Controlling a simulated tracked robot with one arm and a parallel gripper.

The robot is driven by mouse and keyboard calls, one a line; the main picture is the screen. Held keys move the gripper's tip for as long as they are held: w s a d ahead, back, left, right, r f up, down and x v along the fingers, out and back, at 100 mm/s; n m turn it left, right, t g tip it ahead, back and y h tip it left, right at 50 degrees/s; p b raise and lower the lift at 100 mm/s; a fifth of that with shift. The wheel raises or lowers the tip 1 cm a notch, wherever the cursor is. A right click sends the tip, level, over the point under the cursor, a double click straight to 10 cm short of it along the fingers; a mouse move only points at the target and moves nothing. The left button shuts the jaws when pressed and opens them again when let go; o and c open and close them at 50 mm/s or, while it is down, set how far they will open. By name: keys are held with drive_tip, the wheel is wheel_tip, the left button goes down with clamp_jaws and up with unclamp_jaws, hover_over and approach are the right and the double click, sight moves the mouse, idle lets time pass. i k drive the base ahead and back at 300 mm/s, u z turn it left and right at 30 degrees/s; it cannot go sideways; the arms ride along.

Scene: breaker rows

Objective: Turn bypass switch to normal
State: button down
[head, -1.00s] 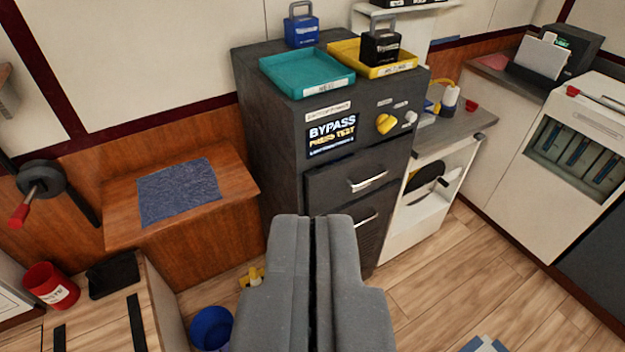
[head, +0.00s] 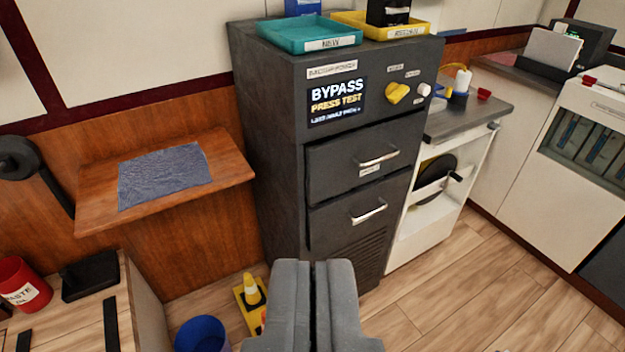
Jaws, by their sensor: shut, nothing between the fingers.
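The yellow bypass switch knob (head: 397,93) is on the upper front of the dark grey cabinet (head: 270,130), to the right of a display (head: 337,101) reading "BYPASS PRESS TEST". A white round button (head: 424,90) sits just right of the knob. Small labels are above both, too small to read. The knob looks tilted; its exact setting cannot be told. My gripper (head: 313,264) is shut and empty at the bottom centre, apart from the knob and lower in the picture, in front of the cabinet.
Two drawers with silver handles (head: 379,158) are on the cabinet front. A teal tray (head: 308,36) and a yellow tray (head: 390,28) lie on top. A wooden shelf (head: 230,165) and a blue bin (head: 200,333) are left. Open floor (head: 480,290) is at the right.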

sight(395, 92)
drive_tip(key=u, duration=0.1)
drive_tip(key=k, duration=0.5)
drive_tip(key=z, duration=0.7)
drive_tip(key=i, duration=1.3)
drive_tip(key=u, duration=0.4)
